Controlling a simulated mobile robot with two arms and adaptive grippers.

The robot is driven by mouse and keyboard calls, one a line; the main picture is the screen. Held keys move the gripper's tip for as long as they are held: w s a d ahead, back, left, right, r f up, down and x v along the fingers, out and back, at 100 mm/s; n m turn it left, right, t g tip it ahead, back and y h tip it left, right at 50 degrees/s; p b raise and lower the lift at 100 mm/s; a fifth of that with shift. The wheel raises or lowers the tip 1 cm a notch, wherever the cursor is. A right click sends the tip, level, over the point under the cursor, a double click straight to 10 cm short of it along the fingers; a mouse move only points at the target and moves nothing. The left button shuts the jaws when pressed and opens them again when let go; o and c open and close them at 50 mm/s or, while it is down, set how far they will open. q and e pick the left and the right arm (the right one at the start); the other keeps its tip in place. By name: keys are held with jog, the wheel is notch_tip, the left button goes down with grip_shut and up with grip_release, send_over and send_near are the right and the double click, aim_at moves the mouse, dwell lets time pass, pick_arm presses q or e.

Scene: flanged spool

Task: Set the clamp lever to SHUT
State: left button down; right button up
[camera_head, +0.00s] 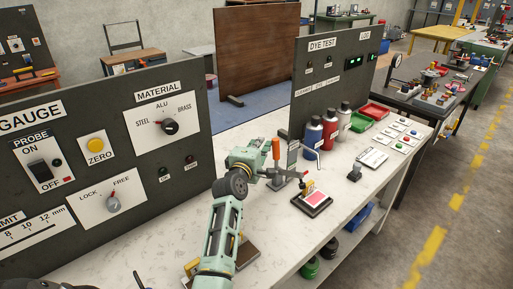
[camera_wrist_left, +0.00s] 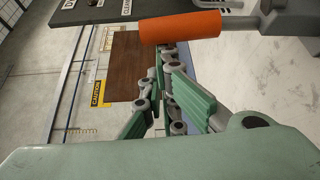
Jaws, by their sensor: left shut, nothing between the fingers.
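The clamp lever has an upright orange handle (camera_head: 276,149) and stands on the bench behind a small pad with a red-pink face (camera_head: 316,198). A small label plate (camera_head: 293,152) stands just right of the handle; its words are too small to read. My left gripper (camera_head: 264,155) is shut and empty, close to the left side of the handle. In the left wrist view the orange handle (camera_wrist_left: 180,26) lies across the top, beyond the closed fingertips (camera_wrist_left: 164,72). I cannot tell whether they touch it. My right gripper is out of view.
A dark GAUGE panel (camera_head: 190,100) stands left and a DYE TEST panel (camera_head: 300,105) behind right.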

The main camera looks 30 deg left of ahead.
aim_at(273, 141)
pick_arm(q)
jog(key=shift+s+d+r+m+t+b, duration=0.25)
jog(key=shift+d+m+t+b, duration=0.25)
jog(key=shift+d+m, duration=0.3)
jog(key=shift+s+d+r+m+t+b, duration=0.1)
jog(key=shift+s+d+m+t+b, duration=0.25)
jog(key=shift+d+m+b, duration=0.4)
jog(key=shift+s+d+r+m+t+b, duration=0.25)
jog(key=shift+d+m+t+b, duration=0.2)
jog(key=shift+d+m, duration=0.4)
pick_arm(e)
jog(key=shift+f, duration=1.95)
pick_arm(q)
jog(key=shift+f, duration=0.1)
